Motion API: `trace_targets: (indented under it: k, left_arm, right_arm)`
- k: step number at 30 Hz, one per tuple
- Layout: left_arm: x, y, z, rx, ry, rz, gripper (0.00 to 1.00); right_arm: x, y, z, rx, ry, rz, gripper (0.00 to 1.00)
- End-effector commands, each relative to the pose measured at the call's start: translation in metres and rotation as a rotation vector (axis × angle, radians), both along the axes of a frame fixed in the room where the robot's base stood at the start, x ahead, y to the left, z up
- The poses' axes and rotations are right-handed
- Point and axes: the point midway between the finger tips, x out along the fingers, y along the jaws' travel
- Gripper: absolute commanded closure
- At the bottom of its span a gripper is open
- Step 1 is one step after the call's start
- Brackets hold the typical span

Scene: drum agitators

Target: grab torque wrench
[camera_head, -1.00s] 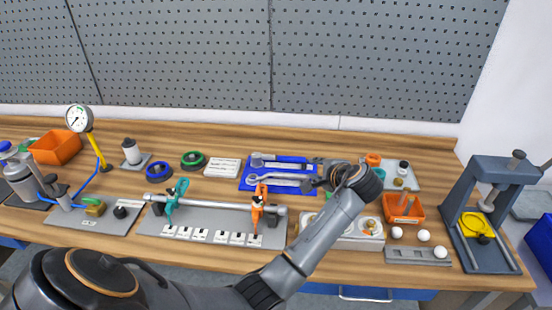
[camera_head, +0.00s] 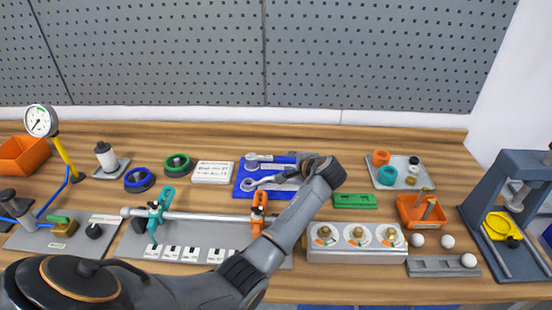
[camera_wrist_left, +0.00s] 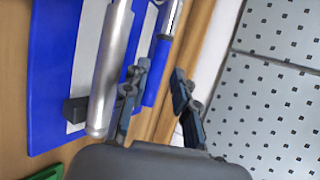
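Two long tools lie side by side on a blue tray (camera_head: 240,187) at the middle of the bench. The back one has a round grey head (camera_head: 252,161); the front one has a ring end (camera_head: 250,183). In the left wrist view they show as a blue handle (camera_wrist_left: 155,75) and a thick silver tube (camera_wrist_left: 105,85); I cannot tell for sure which is the torque wrench. My left gripper (camera_head: 308,161) is over the tray's right end. In the left wrist view its fingers (camera_wrist_left: 160,72) are apart, near the blue handle, with no visible grip. My right gripper is out of view.
In front of the tray is a bar fixture with a teal clamp (camera_head: 158,208) and an orange clamp (camera_head: 259,211). A three-dial box (camera_head: 356,256) and a green block (camera_head: 355,201) are to the right. A white label plate (camera_head: 213,172) stands left of the tray. The pegboard rises behind.

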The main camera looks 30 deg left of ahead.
Motion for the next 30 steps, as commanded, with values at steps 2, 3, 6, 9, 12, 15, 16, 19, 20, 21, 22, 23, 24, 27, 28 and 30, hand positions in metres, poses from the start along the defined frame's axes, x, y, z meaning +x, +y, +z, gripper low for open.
trace_targets:
  k: [2, 3, 6, 9, 12, 15, 16, 19, 20, 21, 22, 23, 24, 27, 28, 30]
  left_arm:
    - [0.003, 0.007, -0.004, 0.001, 0.002, 0.001, 0.72]
    - [0.005, 0.008, -0.005, 0.001, 0.001, 0.0, 0.72]
    - [0.007, 0.012, -0.007, 0.0, 0.001, 0.001, 0.72]
    - [0.011, 0.022, -0.011, 0.001, 0.002, 0.002, 0.72]
    - [0.017, 0.034, -0.017, 0.001, 0.003, 0.003, 0.72]
    - [0.023, 0.042, -0.025, 0.001, 0.002, 0.001, 0.72]
    - [0.024, 0.044, -0.027, 0.001, 0.002, 0.001, 0.72]
    - [0.027, 0.049, -0.03, 0.0, 0.002, 0.001, 0.72]
    - [0.027, 0.05, -0.031, 0.0, 0.002, 0.001, 0.72]
    - [0.027, 0.05, -0.031, 0.0, 0.002, 0.001, 0.72]
    - [0.027, 0.05, -0.032, 0.0, 0.001, 0.001, 0.72]
    - [0.028, 0.05, -0.032, 0.0, 0.001, 0.001, 0.72]
    - [0.027, 0.05, -0.032, 0.0, 0.001, 0.001, 0.72]
    - [0.027, 0.05, -0.032, 0.0, 0.001, 0.001, 0.74]
    - [0.027, 0.05, -0.032, 0.0, 0.001, 0.001, 0.8]
    - [0.027, 0.05, -0.032, 0.0, 0.001, 0.001, 0.95]
  right_arm:
    - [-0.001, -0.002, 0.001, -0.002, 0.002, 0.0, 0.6]
    - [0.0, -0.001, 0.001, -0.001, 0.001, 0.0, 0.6]
    - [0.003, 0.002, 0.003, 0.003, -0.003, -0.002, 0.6]
    - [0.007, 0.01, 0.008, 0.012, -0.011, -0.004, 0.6]
    - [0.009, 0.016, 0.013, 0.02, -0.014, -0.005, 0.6]
    - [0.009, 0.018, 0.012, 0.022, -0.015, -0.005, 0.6]
    - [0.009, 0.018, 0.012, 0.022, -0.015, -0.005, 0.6]
    - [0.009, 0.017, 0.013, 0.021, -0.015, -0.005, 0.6]
    - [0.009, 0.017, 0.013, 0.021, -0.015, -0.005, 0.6]
    - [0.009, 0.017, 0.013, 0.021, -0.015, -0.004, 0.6]
    - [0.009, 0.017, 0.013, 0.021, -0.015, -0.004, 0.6]
    - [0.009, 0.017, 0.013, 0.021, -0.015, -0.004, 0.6]
    - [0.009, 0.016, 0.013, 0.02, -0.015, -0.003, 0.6]
    - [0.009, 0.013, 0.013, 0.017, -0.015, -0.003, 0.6]
    - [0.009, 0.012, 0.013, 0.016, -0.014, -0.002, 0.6]
    - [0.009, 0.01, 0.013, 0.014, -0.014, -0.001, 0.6]
